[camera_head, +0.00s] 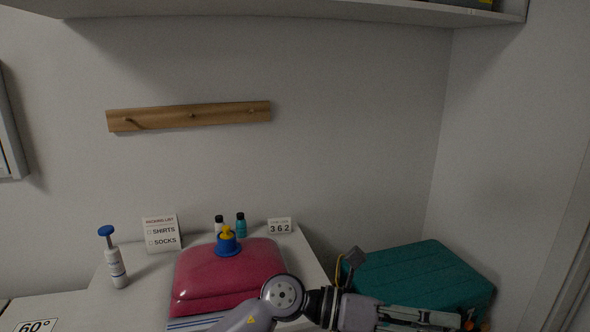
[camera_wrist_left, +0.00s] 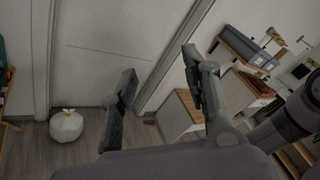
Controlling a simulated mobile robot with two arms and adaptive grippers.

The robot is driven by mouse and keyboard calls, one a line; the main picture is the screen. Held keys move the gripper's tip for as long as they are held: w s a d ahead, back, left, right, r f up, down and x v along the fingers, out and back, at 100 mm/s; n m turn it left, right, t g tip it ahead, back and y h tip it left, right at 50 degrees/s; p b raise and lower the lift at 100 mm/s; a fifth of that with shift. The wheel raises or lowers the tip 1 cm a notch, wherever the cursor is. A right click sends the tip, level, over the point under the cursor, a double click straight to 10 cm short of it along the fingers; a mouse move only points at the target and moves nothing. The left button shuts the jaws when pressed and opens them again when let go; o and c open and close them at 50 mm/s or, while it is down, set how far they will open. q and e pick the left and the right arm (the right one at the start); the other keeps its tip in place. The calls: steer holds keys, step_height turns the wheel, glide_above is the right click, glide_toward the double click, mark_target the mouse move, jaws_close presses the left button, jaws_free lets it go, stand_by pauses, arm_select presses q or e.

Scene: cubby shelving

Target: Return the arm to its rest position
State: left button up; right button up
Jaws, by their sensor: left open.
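My left arm comes in along the bottom of the head view and reaches right, in front of the teal case. The end of my left gripper (camera_head: 468,319) shows at the bottom edge there, partly cut off. In the left wrist view my left gripper (camera_wrist_left: 158,62) has its two fingers spread apart with nothing between them. It points towards a pale door or panel, with floor below. My right gripper is not in view.
A teal case (camera_head: 420,272) sits behind my forearm. A shelf (camera_head: 300,12) hangs overhead. A white bag (camera_wrist_left: 66,127) lies on the floor.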

arm_select(q)
steer(key=w+a+r+n+t+h, duration=0.65)
steer(key=n+t, duration=0.55)
steer(key=n, duration=0.2)
steer(key=w+a+f+n+t+y, duration=0.2)
steer(key=w+a+n+t+y, duration=0.2)
steer(key=a+n+t+y, duration=0.75)
steer(key=s+a+f+n+g+y, duration=0.2)
steer(key=a+f+n+g+y, duration=0.2)
steer(key=a+f+n+y, duration=1.05)
steer(key=s+a+f+n+g+h, duration=0.2)
steer(key=s+a+f+n+g, duration=0.3)
steer(key=s+f, duration=0.7)
steer(key=s+a+f+n+g+h, duration=0.1)
steer(key=s+a+f+g, duration=0.2)
steer(key=s+f+g, duration=0.85)
steer(key=s+f+t, duration=0.1)
steer(key=s+f, duration=0.1)
steer(key=f, duration=1)
steer(key=s+f+t, duration=0.2)
steer(key=f, duration=1)
steer(key=s+a+f+g, duration=0.1)
steer(key=s+a+f, duration=0.2)
steer(key=s+f, duration=1.3)
steer(key=shift+s, duration=0.2)
